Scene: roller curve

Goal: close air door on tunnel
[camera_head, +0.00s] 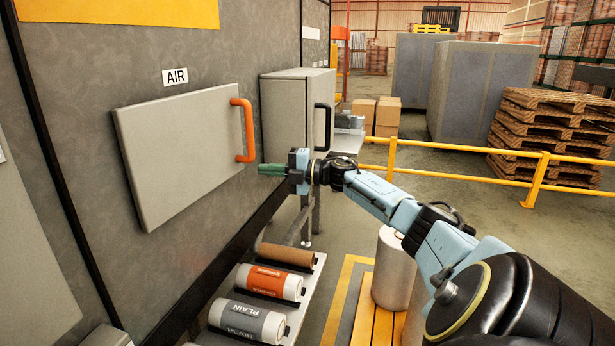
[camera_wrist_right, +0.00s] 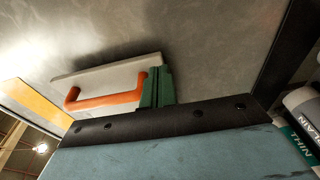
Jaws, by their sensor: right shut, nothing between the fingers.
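The air door (camera_head: 180,150) is a light grey panel on the dark grey tunnel wall, under an AIR label (camera_head: 175,76). It lies near the wall; I cannot tell whether it is fully closed. Its upright orange handle (camera_head: 246,130) is on the right side. My right gripper (camera_head: 262,170) has green fingers, shut and empty, just below and right of the handle, seemingly apart from it. In the right wrist view, the fingers (camera_wrist_right: 157,87) show beside the orange handle (camera_wrist_right: 105,101) and partly cover the door (camera_wrist_right: 95,78). My left gripper is not in view.
A grey cabinet (camera_head: 284,105) with a black handle stands right of the door. Below, a shelf holds several rolls, including an orange and white one (camera_head: 270,281). A yellow railing (camera_head: 450,150), pallets (camera_head: 550,135) and boxes are farther right.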

